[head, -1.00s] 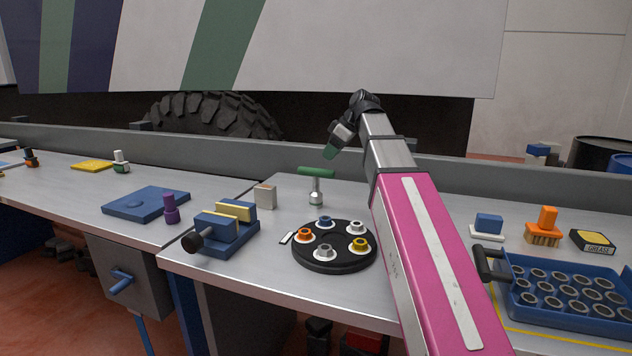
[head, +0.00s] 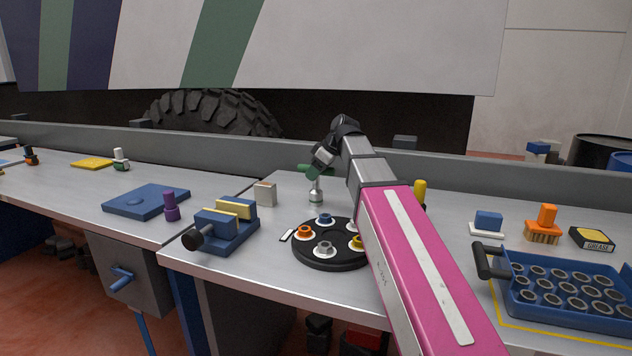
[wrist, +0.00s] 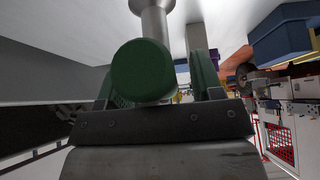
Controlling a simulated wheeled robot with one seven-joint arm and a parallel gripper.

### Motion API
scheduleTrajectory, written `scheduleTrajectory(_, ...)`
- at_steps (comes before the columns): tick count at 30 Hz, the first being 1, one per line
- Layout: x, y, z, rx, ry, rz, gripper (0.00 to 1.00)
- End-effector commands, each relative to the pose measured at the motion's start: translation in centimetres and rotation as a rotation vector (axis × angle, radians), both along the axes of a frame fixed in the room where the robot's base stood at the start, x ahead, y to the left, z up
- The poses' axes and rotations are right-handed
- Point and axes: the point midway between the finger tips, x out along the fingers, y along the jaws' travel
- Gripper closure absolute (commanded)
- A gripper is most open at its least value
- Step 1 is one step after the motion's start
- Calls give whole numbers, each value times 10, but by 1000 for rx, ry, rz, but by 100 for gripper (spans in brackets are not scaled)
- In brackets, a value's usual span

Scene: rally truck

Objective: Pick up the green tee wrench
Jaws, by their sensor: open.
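The green tee wrench stands upright on the bench in the head view, with its silver shaft and socket (head: 316,194) below a green crossbar that is partly covered by my gripper (head: 319,166). In the wrist view the round end of the wrench's green crossbar (wrist: 144,70) fills the space between the two fingers of my gripper (wrist: 162,68). The silver shaft rises behind it at the top of that view. My gripper is open and its fingers lie on either side of the crossbar. Whether either finger touches it I cannot tell.
A black round carousel (head: 322,262) with several coloured fittings stands just in front of the wrench. A blue vise (head: 226,229) and a small beige block (head: 265,194) are to the left. A blue tray of sockets (head: 570,290) is at the right. A grey ledge runs behind.

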Motion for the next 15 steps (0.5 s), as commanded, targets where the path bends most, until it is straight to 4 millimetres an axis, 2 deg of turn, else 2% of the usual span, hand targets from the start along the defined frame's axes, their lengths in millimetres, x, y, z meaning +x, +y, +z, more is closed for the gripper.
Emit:
scheduleTrajectory(2,0,0,0,0,0,0,40)
scheduleTrajectory(3,0,0,0,0,0,0,46)
scheduleTrajectory(8,0,0,0,0,0,0,98)
scheduleTrajectory(15,0,0,1,1,0,0,100)
